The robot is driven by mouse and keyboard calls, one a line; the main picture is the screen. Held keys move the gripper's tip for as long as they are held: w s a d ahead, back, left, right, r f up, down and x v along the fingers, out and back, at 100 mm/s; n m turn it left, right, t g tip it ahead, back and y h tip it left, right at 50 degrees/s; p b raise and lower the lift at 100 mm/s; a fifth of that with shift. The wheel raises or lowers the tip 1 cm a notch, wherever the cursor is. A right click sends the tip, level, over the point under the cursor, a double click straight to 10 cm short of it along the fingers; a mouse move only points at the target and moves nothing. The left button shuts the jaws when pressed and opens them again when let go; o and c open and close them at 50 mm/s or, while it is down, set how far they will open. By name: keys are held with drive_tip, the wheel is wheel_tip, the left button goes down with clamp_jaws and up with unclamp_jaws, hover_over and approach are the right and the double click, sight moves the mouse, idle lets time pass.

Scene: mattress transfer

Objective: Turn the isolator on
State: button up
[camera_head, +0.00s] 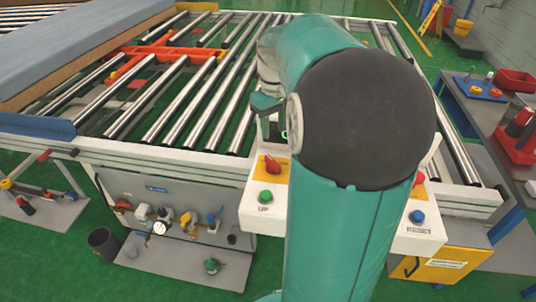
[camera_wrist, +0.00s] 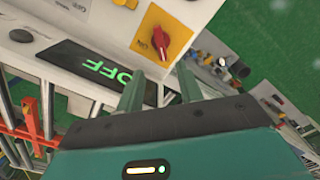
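The isolator appears to be the red rotary knob (camera_wrist: 160,42) on a yellow plate in the wrist view; small lettering on the plate is hard to read. It also shows in the head view (camera_head: 272,166), on the white control panel left of my arm. Beside it in the wrist view, a black display (camera_wrist: 92,66) reads "OFF" in green. My gripper (camera_wrist: 161,80) has two teal fingers spread apart with nothing between them. They point toward the panel, below the knob in the picture, and appear apart from it. In the head view my arm hides much of the panel.
A green button (camera_head: 265,196) sits under the knob, and a blue button (camera_head: 417,217) is on the panel's right part. A roller conveyor (camera_head: 190,100) lies behind, with a mattress (camera_head: 85,45) at upper left. A bench (camera_head: 480,115) stands at right.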

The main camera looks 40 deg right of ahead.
sight(273, 160)
wheel_tip(273, 160, down, 12)
drive_tip(key=shift+r, duration=0.2)
clamp_jaws()
